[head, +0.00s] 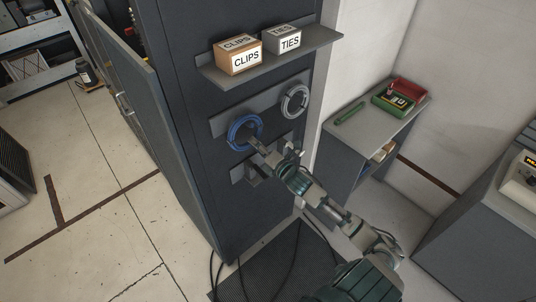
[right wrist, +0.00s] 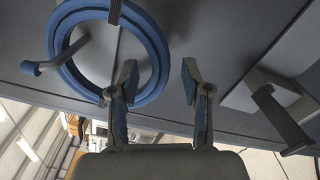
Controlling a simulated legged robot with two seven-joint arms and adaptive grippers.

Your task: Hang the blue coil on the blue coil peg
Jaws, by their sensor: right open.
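The blue coil (head: 231,131) is a ring against the dark cabinet's face, at the left end of the upper grey mounting strip. In the right wrist view the blue coil (right wrist: 160,62) is large, and a bent grey peg (right wrist: 72,52) crosses its rim from inside to outside, so it appears to hang on that peg. My right gripper (head: 255,144) is at the coil's lower right. In the right wrist view its fingers (right wrist: 158,68) are apart, with the rim in the picture between them. I cannot tell whether they touch it. My left gripper is not in view.
A grey coil (head: 295,101) hangs to the right on the strip. Above is a shelf (head: 318,47) with CLIPS (head: 238,61) and TIES (head: 283,40) boxes. A lower bracket (head: 240,172) is partly behind my arm. A side table (head: 364,121) stands right. Cables (head: 272,268) lie on the floor.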

